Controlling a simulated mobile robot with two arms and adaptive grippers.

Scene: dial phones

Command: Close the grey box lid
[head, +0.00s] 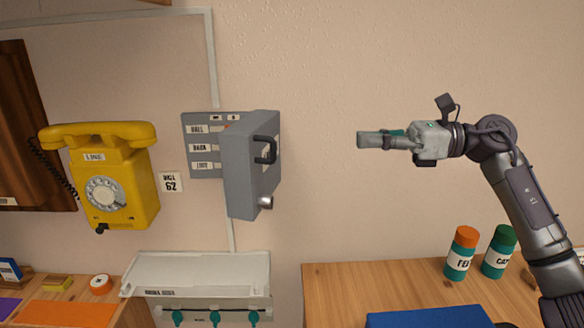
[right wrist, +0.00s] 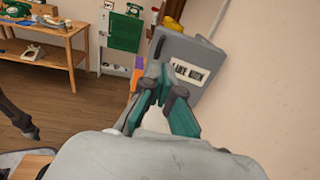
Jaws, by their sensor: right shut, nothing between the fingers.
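The grey box (head: 202,165) is on the wall left of centre in the head view, with labelled rows showing inside. Its grey lid (head: 238,172) stands open, swung out from the wall. The lid's outer face, with a dark handle (head: 266,150) and a round knob (head: 266,202), faces right. In the right wrist view the lid (right wrist: 203,48) shows a white label, just beyond the fingers. My right gripper (head: 361,139) is shut and empty, pointing left at about handle height. In the head view a clear gap separates it from the lid. My left gripper is not in view.
A yellow dial phone (head: 128,180) hangs left of the box. A white tray (head: 200,273) is below it. A wooden table (head: 360,282) at lower right carries two teal jars (head: 461,254) and a blue object (head: 430,317). The wall between lid and right gripper is bare.

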